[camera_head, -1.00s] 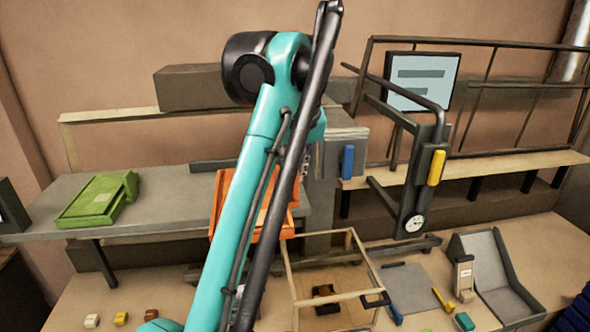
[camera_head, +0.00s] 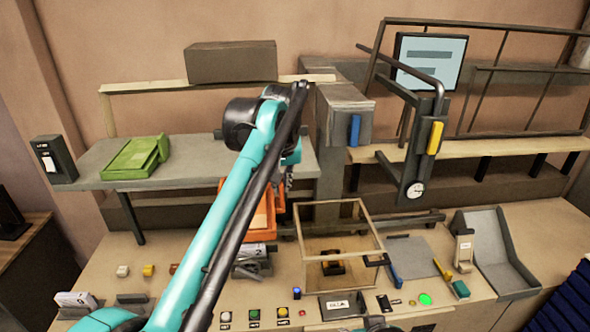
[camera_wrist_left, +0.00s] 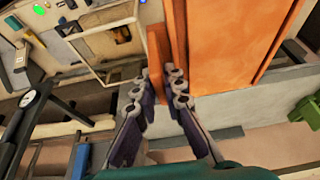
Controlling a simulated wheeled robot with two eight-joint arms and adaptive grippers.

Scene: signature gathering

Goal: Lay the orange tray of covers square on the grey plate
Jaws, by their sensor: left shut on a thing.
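The orange tray (camera_head: 262,222) is held in front of the grey shelf's edge, partly hidden behind my left arm. My left gripper (camera_head: 287,178) is shut on its rim. In the left wrist view the gripper's fingers (camera_wrist_left: 158,92) close around the tray's orange wall (camera_wrist_left: 225,45). Whether covers lie in the tray is hard to make out. A flat grey plate (camera_head: 412,254) lies on the bench, right of the clear box frame, with a blue-handled tool at its left edge. The tray is apart from it, to the left and higher.
A clear box frame (camera_head: 340,255) stands on the bench between tray and plate. A grey bin (camera_head: 490,250) stands right of the plate. A black arm with a gauge (camera_head: 415,190) hangs above the plate. A green tray (camera_head: 136,158) sits on the grey shelf (camera_head: 195,170).

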